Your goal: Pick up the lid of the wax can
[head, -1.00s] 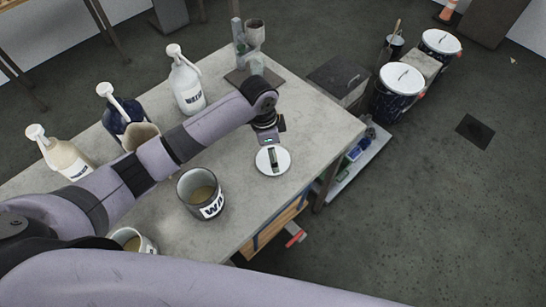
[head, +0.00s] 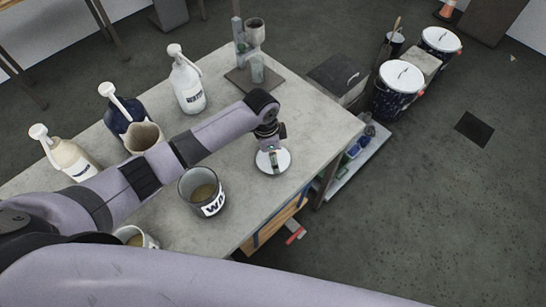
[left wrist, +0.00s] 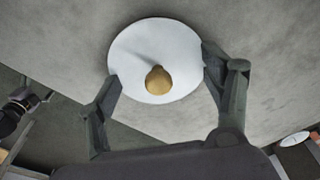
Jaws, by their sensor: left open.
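The lid (head: 283,163), a white round disc, lies on the grey table to the right of the open wax can (head: 207,207). In the left wrist view the lid (left wrist: 135,50) shows a tan knob (left wrist: 158,80) at its middle. My left gripper (head: 270,150) is just above the lid and hides part of it in the head view. In the left wrist view the left gripper (left wrist: 160,68) is open, with one finger on each side of the lid near its rim. Whether the fingers touch it I cannot tell.
Pump bottles (head: 188,88) and a jug (head: 143,138) stand on the table (head: 325,120) at the left and back. A stand with a cup (head: 255,30) is at the back. Another container (head: 135,238) sits near the front. The table's right edge is close to the lid.

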